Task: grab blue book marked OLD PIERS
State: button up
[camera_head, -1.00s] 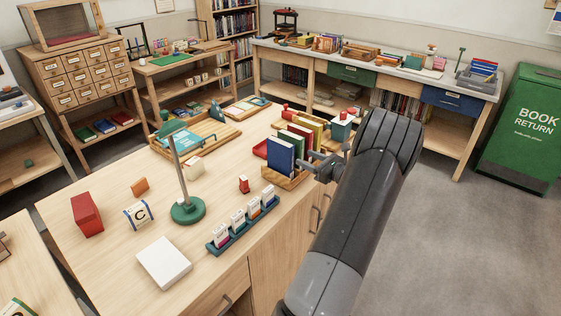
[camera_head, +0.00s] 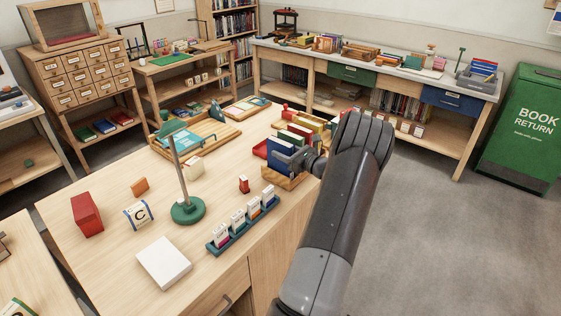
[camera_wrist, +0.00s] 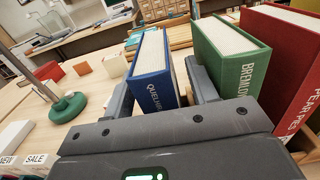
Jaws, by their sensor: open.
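A blue book (camera_wrist: 152,72) stands upright in the wrist view. Its spine lettering looks like "QUELHA…", partly hidden by my gripper; I cannot read OLD PIERS on it. My gripper (camera_wrist: 160,88) is open, with one finger on each side of this book; contact cannot be told. The right finger lies between it and a green book (camera_wrist: 232,60) lettered "BREMLOW…". A red book (camera_wrist: 292,62) stands further right, its lettering cut off. In the head view the blue book (camera_head: 279,156) is at the near end of the book row, with my gripper (camera_head: 300,160) at it.
A wooden holder (camera_head: 283,182) bears the row. A green-based post (camera_head: 187,210), a rack of small cards (camera_head: 243,225), a white block (camera_head: 164,262) and a red box (camera_head: 87,214) stand on the same table. Open floor (camera_head: 440,240) lies to the right.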

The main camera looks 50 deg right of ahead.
jog(key=shift+w, duration=0.2)
jog(key=shift+c, duration=0.3)
grip_shut()
dwell(0.3)
